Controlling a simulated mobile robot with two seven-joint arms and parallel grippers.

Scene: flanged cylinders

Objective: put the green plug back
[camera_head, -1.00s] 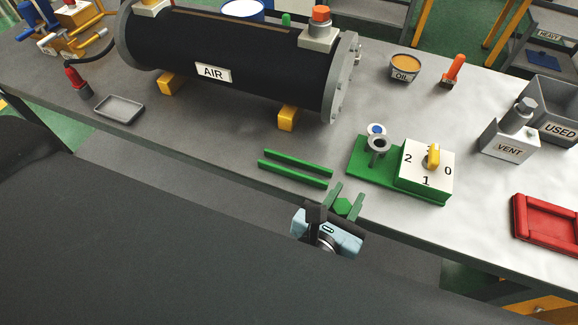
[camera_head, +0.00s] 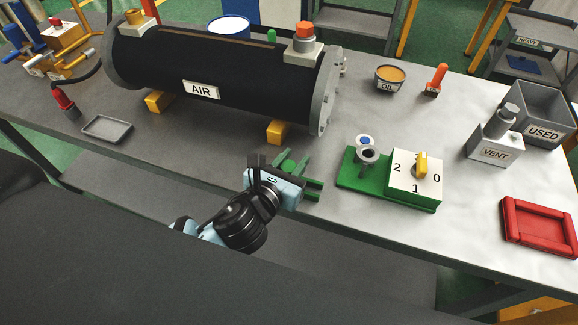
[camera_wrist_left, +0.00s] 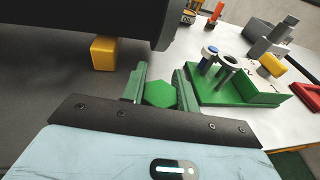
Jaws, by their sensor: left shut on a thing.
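The green plug (camera_head: 288,165) shows a hexagonal green end. My left gripper (camera_head: 292,166) is shut on it, with the plug between its green fingers. In the left wrist view the plug (camera_wrist_left: 160,94) sits between the fingertips, its lower part hidden. The gripper is at the table's front edge, in front of the black AIR tank (camera_head: 220,75). A small green piece (camera_head: 271,36) shows behind the tank's top. My right gripper is not in view.
Right of the gripper is a green base (camera_head: 352,180) with a grey flanged post (camera_head: 367,155), a blue-topped piece (camera_head: 365,140) and a dial block (camera_head: 402,168). Farther right are the VENT block (camera_head: 490,150), USED bin (camera_head: 545,130) and red tray (camera_head: 508,225). A yellow tank foot (camera_head: 277,131) is close behind.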

